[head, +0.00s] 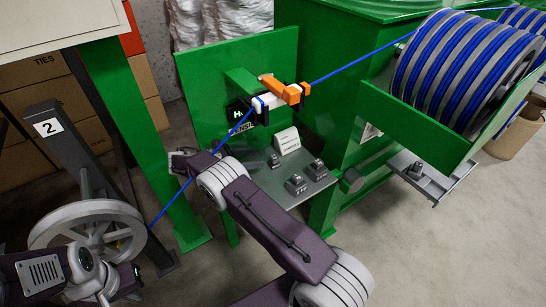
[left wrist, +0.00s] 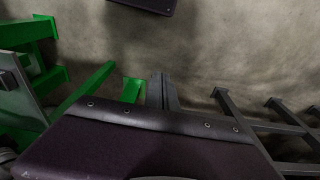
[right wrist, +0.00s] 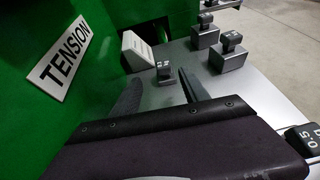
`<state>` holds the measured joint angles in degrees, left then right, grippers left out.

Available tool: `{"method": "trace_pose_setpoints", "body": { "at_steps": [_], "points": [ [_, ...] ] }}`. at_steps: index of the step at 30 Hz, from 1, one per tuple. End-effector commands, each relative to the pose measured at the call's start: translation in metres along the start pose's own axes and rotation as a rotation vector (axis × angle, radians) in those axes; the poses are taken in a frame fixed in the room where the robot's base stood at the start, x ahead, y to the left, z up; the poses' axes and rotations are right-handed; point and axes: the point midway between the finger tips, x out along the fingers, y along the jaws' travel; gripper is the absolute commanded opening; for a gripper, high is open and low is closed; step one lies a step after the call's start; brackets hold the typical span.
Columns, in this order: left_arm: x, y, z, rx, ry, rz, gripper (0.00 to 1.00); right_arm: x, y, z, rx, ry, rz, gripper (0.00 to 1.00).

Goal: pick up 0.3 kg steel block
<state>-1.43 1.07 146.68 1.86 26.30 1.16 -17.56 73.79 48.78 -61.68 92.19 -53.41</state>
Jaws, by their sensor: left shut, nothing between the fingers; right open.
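Several small grey steel blocks with dark knobs stand on the grey shelf (head: 262,181) of the green machine. The head view shows a rear block (head: 273,160), a front block (head: 295,184) and a right block (head: 317,168). I cannot read which is 0.3 kg. In the right wrist view, my right gripper (right wrist: 158,92) is open and empty over the shelf. A small block (right wrist: 163,74) shows between its fingertips, apparently beyond them. A block at the right edge (right wrist: 302,138) is marked 0.5. My left gripper (left wrist: 163,92) is shut and empty, away from the shelf.
A green upright panel with a TENSION sign (right wrist: 62,62) borders the shelf. A white wedge-shaped box (right wrist: 137,50) stands near it. The blue cable (head: 358,60) runs from the striped spool (head: 470,70) past an orange clamp (head: 290,92) to a grey wheel (head: 88,212).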

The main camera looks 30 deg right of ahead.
Motion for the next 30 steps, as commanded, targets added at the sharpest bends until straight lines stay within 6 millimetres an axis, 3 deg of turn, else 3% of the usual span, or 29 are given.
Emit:
{"method": "trace_pose_setpoints", "body": {
  "at_steps": [6, 13, 21, 28, 30],
  "points": [
    [0.009, 0.0, 0.001, 0.0, 0.0, 0.0, 0.0, 0.033, -0.001, -0.001, 0.001, 0.001, -0.003, 0.53],
    [0.014, 0.0, 0.001, 0.0, 0.0, 0.0, 0.0, 0.045, -0.002, -0.001, 0.002, 0.003, -0.002, 0.53],
    [0.028, -0.001, 0.003, 0.0, 0.0, 0.0, 0.0, 0.089, -0.005, -0.002, 0.002, 0.004, -0.002, 0.53],
    [0.027, -0.001, 0.003, 0.0, 0.0, 0.0, 0.0, 0.09, -0.004, 0.0, 0.002, 0.004, -0.001, 0.53],
    [0.027, -0.001, 0.003, 0.0, 0.0, 0.0, 0.0, 0.09, -0.004, 0.0, 0.002, 0.004, -0.001, 0.36]
  ]
}}
